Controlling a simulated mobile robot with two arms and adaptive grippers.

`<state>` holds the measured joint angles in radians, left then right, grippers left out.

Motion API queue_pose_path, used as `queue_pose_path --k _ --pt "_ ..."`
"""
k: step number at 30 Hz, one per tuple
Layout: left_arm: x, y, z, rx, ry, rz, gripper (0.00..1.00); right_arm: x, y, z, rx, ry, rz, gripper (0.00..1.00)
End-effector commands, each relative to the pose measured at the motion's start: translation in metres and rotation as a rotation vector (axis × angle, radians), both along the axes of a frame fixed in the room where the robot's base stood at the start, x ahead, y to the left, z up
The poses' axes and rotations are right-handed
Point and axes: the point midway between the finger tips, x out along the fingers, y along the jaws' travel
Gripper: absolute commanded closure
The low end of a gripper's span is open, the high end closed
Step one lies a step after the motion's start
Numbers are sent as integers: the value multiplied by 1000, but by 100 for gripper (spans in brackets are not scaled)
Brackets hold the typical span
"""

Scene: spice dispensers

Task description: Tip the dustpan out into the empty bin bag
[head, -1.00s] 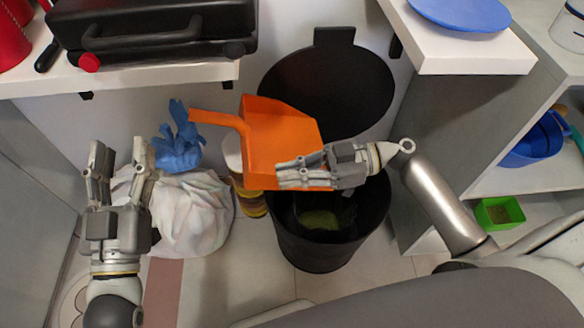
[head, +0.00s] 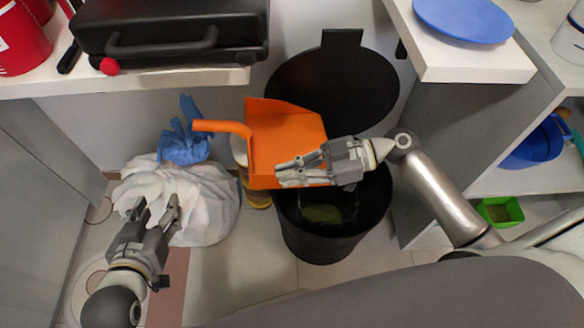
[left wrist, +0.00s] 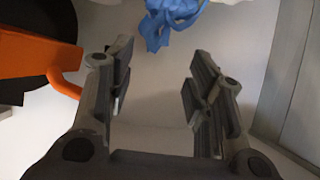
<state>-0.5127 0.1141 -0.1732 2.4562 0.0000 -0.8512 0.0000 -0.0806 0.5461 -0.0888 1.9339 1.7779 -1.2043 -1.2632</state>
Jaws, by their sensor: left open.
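The orange dustpan (head: 285,135) is held up over the back left of the black bin (head: 315,240), its handle pointing left. My right gripper (head: 290,172) is shut on its lower right part. The bin's round lid stands open, and a yellow-green thing (head: 322,213) lies inside. A crumpled white bag (head: 210,205) sits on the floor left of the bin. My left gripper (head: 158,207) is open and empty in front of the bag's left side. In the left wrist view, the open left gripper (left wrist: 155,65) shows nothing between its fingers, with the dustpan (left wrist: 30,55) at left.
A blue glove-like thing (head: 185,135) is at the top of the white bag. A shelf with a black case (head: 170,35) overhangs at the back left. A counter with a blue plate (head: 465,18) is at right. A yellowish container (head: 258,190) stands behind the dustpan.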

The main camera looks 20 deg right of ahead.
Motion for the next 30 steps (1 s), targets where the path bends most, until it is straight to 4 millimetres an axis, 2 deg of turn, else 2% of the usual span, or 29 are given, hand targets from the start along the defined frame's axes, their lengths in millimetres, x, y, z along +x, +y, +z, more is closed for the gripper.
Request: queue_pose_path --k 15,30 --pt "-56 22 -48 83 365 27 52 2 4 2 -78 11 -1 100" --pt "-117 42 -72 145 661 50 52 2 8 0 -137 24 0 100"
